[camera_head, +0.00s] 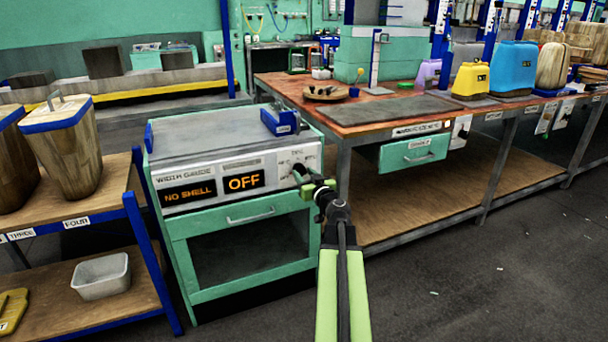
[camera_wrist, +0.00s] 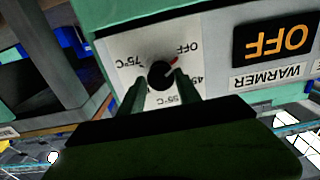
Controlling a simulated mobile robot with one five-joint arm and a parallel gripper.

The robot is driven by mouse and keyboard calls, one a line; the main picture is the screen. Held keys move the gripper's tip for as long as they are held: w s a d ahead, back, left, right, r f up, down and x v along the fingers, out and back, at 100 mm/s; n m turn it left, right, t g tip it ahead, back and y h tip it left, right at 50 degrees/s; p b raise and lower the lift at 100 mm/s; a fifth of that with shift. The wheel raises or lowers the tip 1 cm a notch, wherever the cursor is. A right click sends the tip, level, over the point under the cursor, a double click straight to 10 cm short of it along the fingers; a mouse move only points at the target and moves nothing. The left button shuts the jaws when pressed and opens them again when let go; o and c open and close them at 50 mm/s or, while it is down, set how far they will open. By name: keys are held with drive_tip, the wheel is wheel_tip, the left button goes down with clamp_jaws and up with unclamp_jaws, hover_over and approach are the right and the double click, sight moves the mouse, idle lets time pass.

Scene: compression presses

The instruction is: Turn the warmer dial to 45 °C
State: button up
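The warmer dial is a round black knob (camera_wrist: 160,75) on a white plate, seen upside down in the wrist view. Its red pointer (camera_wrist: 173,60) points toward the OFF mark. The 45 °C, 55 °C and 75 °C marks stand around it, the 45 and 55 °C ones partly covered by a finger. My gripper (camera_wrist: 160,82) is open, with one finger on each side of the knob; I cannot tell whether they touch it. In the head view my gripper (camera_head: 306,180) is at the right end of the warmer's front panel. The warmer display (camera_head: 244,182) reads OFF.
The green warmer cabinet (camera_head: 245,218) stands between a wooden shelf (camera_head: 110,195) on the left and a long workbench (camera_head: 290,84) on the right. A second display (camera_head: 189,193) reads NO SHELL. Open floor (camera_head: 480,280) lies at the lower right.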

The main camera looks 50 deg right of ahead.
clamp_jaws()
drive_tip(key=shift+d+r, duration=0.1)
drive_tip(key=shift+d, duration=0.2)
drive_tip(key=shift+a+m, duration=0.2)
drive_tip(key=shift+m, duration=0.2)
drive_tip(key=m, duration=0.4)
drive_tip(key=shift+s+m, duration=0.1)
drive_tip(key=shift+m, duration=0.2)
drive_tip(key=m, duration=0.6)
drive_tip(key=shift+m, duration=0.4)
drive_tip(key=o, duration=0.6)
unclamp_jaws()
drive_tip(key=shift+o, duration=0.3)
